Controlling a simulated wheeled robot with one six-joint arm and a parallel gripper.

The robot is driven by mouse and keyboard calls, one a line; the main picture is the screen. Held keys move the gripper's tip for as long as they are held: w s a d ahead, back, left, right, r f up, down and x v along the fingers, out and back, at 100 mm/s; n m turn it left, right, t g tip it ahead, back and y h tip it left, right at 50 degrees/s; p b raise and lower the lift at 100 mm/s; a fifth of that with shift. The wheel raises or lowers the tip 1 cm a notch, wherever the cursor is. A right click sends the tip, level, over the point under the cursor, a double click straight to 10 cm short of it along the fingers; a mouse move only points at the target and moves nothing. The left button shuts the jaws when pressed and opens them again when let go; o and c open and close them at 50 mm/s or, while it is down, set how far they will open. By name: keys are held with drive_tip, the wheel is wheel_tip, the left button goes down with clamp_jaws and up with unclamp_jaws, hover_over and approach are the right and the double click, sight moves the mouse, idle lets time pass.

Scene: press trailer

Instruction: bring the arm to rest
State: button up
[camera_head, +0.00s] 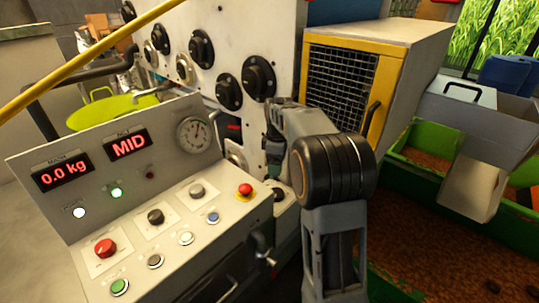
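My arm (335,170) stands in the middle of the view, with a thick dark joint and a grey link below it. Its upper link runs left and away toward the white machine front. My gripper (273,152) seems to be the small dark end beside that front, partly hidden by the arm. I cannot tell whether it is open or shut, or whether it touches the machine. The control panel (180,235) lies left of the arm, with the arm apart from its buttons.
The panel displays (62,175) read 0.0 kg and MID. A yellow-framed mesh guard (340,78) stands close behind the arm. Green bins (425,140) with brown contents and a grey chute (475,180) are at right. A yellow bar (90,55) crosses the upper left.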

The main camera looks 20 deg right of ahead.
drive_tip(key=s+a+m+t, duration=0.2)
drive_tip(key=s+a+m, duration=0.3)
drive_tip(key=s, duration=0.6)
drive_tip(key=s+a+m+t, duration=0.2)
drive_tip(key=s+a+m, duration=0.3)
drive_tip(key=s, duration=0.6)
drive_tip(key=shift+a+r+m, duration=0.2)
drive_tip(key=shift+a+m, duration=0.2)
drive_tip(key=shift+m, duration=0.1)
idle(5.3)
